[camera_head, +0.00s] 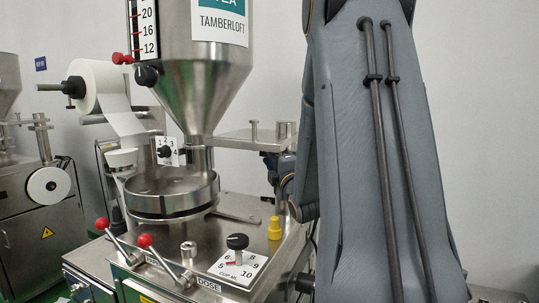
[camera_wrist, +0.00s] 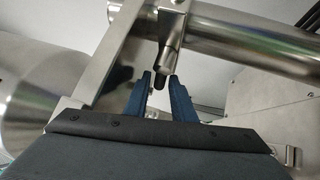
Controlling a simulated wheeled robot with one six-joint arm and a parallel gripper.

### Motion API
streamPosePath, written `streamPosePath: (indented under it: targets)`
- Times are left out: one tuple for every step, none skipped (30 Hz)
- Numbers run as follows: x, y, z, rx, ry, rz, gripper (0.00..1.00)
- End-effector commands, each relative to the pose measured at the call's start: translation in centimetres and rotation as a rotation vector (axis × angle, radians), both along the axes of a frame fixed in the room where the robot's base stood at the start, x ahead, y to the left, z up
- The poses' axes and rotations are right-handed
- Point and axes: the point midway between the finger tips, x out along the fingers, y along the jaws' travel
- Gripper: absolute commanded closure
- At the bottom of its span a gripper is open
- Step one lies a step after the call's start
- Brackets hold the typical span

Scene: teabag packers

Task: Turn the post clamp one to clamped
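In the wrist view my gripper (camera_wrist: 160,77) has its two dark blue fingers apart. A short steel lever (camera_wrist: 170,52) with a dark rounded tip hangs from a round steel bar (camera_wrist: 235,38). Its tip shows between the fingertips; I cannot tell whether either finger touches it. It looks like the post clamp handle, but no label shows. In the head view a steel post top (camera_head: 285,129) stands at the right end of a flat arm. My gripper is below it, mostly hidden behind my grey arm, and the clamp's setting cannot be read.
The steel hopper (camera_head: 200,75) and round pan (camera_head: 170,190) stand left of my arm. Two red-knobbed levers (camera_head: 145,241), a black knob on a dial plate (camera_head: 237,242) and a yellow fitting (camera_head: 274,228) are on the machine top. In the wrist view, a flat steel bar (camera_wrist: 108,58) runs close left of the fingers.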

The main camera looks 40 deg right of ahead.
Motion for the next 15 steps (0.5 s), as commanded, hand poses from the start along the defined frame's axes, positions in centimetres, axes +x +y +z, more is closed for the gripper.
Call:
streamPosePath:
  targets:
    - [0.2,-0.06,0.03,0.0,0.001,0.0,0.77]
    - [0.28,-0.1,0.02,0.0,0.001,-0.001,0.77]
    - [0.34,-0.14,0.01,0.0,0.001,-0.001,0.77]
    - [0.37,-0.16,0.01,0.0,0.001,-0.001,0.77]
    - [0.38,-0.18,0.01,0.001,0.001,-0.002,0.77]
    - [0.38,-0.19,0.0,0.001,0.001,-0.002,0.77]
    - [0.36,-0.19,0.0,0.001,0.001,-0.002,0.77]
    - [0.35,-0.19,0.0,0.001,0.001,-0.002,0.77]
    - [0.35,-0.2,0.0,0.001,0.001,-0.002,0.77]
    - [0.35,-0.2,0.01,0.001,0.001,-0.002,0.79]
    - [0.34,-0.21,0.01,0.001,0.001,-0.002,0.84]
    - [0.34,-0.21,0.01,0.001,0.001,-0.002,0.9]
    - [0.34,-0.21,0.01,0.001,0.001,-0.002,0.95]
    - [0.34,-0.21,0.01,0.001,0.001,-0.002,1.0]
    - [0.33,-0.22,0.01,0.001,0.001,-0.002,1.0]
